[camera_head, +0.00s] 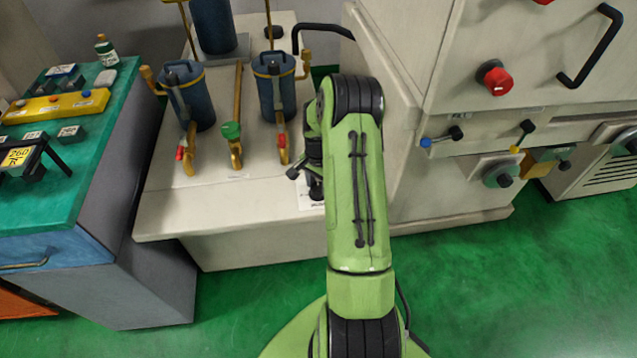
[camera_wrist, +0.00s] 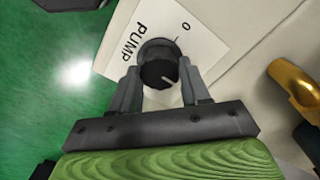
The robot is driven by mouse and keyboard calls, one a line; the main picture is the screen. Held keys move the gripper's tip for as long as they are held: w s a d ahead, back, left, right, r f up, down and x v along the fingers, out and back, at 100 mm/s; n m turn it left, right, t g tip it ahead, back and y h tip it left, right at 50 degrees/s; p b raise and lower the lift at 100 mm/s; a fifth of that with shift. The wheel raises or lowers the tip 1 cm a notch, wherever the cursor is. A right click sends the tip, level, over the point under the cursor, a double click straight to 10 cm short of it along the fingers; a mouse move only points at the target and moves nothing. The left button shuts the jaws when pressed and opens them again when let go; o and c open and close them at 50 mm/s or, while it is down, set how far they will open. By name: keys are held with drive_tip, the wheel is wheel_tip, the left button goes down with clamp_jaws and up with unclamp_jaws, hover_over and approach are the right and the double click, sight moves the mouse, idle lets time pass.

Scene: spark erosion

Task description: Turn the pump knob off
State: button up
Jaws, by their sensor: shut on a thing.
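The pump knob (camera_wrist: 158,66) is a dark round knob on a white label (camera_wrist: 126,30) that reads PUMP and 0. A pale pointer mark on the knob's face points to the lower right in the wrist view, away from the 0 at the upper right. My gripper (camera_wrist: 158,80) has one grey finger on each side of the knob and is shut on it. In the head view my gripper (camera_head: 312,182) is at the front of the pale base, partly hidden by my arm.
Blue canisters (camera_head: 276,85) with brass pipes and levers stand on the pale base (camera_head: 215,190), left of my arm. A brass lever (camera_wrist: 292,88) is close on the right in the wrist view. A cabinet with a red knob (camera_head: 495,78) stands on the right.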

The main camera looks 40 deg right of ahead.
drive_tip(key=n, duration=0.4)
drive_tip(key=shift+n, duration=0.3)
drive_tip(key=n, duration=0.4)
drive_tip(key=shift+n, duration=0.3)
drive_tip(key=n, duration=0.4)
drive_tip(key=shift+n+b, duration=0.35)
drive_tip(key=shift+n, duration=1.95)
drive_tip(key=o, duration=1.1)
drive_tip(key=shift+a, duration=0.1)
drive_tip(key=shift+c, duration=0.2)
drive_tip(key=shift+r, duration=0.15)
